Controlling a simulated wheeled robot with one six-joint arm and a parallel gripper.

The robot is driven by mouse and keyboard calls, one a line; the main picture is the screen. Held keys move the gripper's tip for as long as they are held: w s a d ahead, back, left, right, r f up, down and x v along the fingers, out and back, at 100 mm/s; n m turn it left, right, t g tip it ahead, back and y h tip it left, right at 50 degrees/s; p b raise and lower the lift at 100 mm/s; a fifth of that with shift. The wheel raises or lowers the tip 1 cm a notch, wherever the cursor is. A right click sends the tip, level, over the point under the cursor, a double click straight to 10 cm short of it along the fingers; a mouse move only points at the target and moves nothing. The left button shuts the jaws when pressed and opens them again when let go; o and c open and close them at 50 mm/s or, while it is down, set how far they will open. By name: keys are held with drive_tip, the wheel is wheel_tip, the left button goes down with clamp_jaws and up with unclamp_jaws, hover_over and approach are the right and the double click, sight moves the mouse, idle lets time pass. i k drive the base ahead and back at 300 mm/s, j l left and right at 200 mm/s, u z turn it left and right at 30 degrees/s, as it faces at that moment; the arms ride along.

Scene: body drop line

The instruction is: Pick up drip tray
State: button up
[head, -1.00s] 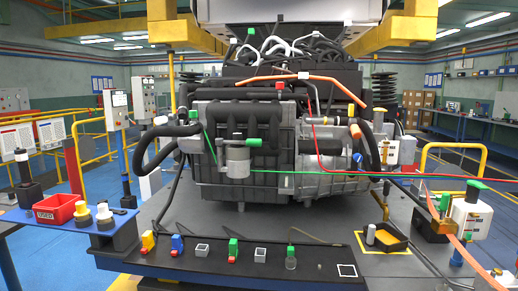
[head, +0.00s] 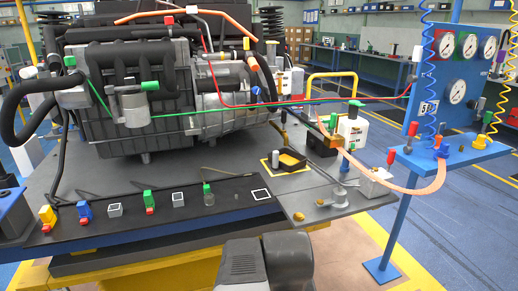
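The drip tray (head: 291,160) looks like the small, shallow black tray with a tan inside. It lies on the grey deck, right of the engine, within a yellow floor outline. A thin dark handle or hose seems to rise behind it. A small light cylinder stands at its left edge. Grey and black links of my arm show at the bottom middle, well below and apart from the tray. My gripper's fingers do not show.
The engine (head: 140,105) fills the left. A black strip (head: 105,225) with small parts runs along the deck front. A white jug (head: 352,130) stands right of the tray. An orange hose (head: 420,190) and a blue gauge stand (head: 440,100) are further right.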

sight(286, 160)
drive_tip(key=z, duration=0.35)
drive_tip(key=u, duration=4.75)
drive_tip(key=z, duration=4.55)
drive_tip(key=i+j+z, duration=0.1)
drive_tip(key=i+z, duration=0.15)
drive_tip(key=z, duration=0.15)
drive_tip(key=i+j+z, duration=0.1)
drive_tip(key=z, duration=0.35)
drive_tip(key=i+j, duration=0.05)
drive_tip(key=i, duration=0.05)
